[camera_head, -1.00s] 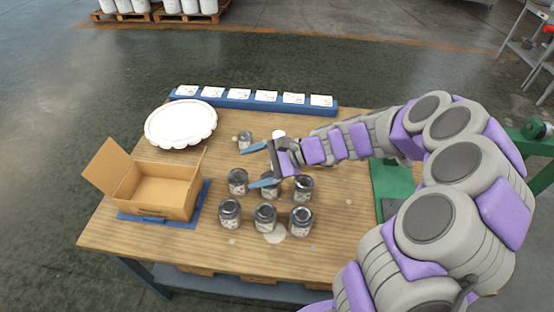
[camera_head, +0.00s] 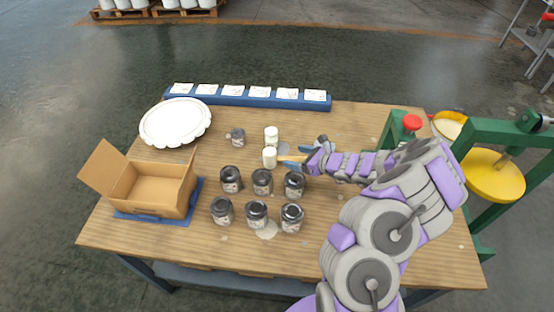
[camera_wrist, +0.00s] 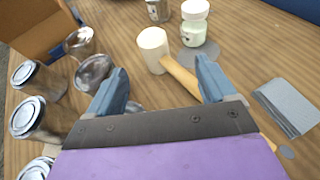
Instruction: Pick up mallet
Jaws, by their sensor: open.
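The mallet lies on the wooden table, with a pale, cream cylindrical head (camera_head: 270,158) and a wooden handle pointing right toward my gripper (camera_head: 300,157). In the wrist view, the mallet head (camera_wrist: 153,50) is just beyond my fingertips. Its handle (camera_wrist: 180,75) runs back between my open fingers (camera_wrist: 160,73) and under the right finger and palm, which hide part of it. My gripper is open and empty, low over the handle; I cannot tell whether it touches.
Several dark-lidded jars (camera_head: 262,182) stand left of and nearer than the mallet. A white-lidded jar (camera_head: 271,136) is close behind its head. An open carton (camera_head: 150,190), a white scalloped dish (camera_head: 176,122) and a blue rail (camera_head: 245,100) occupy other areas. A grey cloth (camera_wrist: 286,106) lies right.

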